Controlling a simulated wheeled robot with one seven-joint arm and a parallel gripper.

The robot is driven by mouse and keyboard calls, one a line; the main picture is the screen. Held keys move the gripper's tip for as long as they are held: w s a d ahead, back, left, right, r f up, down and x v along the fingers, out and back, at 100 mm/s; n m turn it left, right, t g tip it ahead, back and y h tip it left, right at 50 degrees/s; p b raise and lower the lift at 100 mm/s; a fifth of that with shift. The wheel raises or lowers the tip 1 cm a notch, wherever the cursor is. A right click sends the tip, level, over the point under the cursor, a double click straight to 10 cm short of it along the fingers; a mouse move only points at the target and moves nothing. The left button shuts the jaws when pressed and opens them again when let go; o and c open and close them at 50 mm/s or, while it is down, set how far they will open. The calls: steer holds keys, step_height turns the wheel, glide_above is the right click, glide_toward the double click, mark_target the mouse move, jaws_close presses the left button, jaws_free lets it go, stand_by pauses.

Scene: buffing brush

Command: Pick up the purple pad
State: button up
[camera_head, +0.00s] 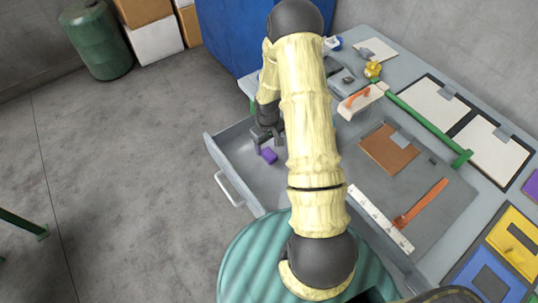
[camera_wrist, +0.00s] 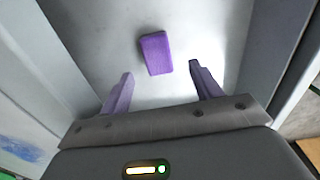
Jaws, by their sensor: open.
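The purple pad (camera_wrist: 155,53) is a small rectangular block lying on the grey floor of an open drawer (camera_head: 228,150). In the head view the purple pad (camera_head: 269,155) shows in the drawer just below my gripper (camera_head: 263,140). In the wrist view my gripper (camera_wrist: 161,88) is open, with its two fingers apart and nothing between them. The pad lies beyond the fingertips, roughly centred between them and slightly tilted. My arm hides part of the drawer in the head view.
Drawer walls stand close on both sides of my gripper in the wrist view. The workbench (camera_head: 445,225) at right carries a wood-handled brush (camera_head: 360,101), a brown board (camera_head: 389,150), an orange tool (camera_head: 420,204) and a white ruler (camera_head: 380,218). A green barrel (camera_head: 97,40) stands far left.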

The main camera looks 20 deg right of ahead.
mark_target(268, 152)
steer(key=shift+d+f+p, duration=0.15)
steer(key=shift+f+p, duration=0.45)
steer(key=shift+f, duration=2)
steer(key=shift+c, duration=0.2)
steer(key=c, duration=1)
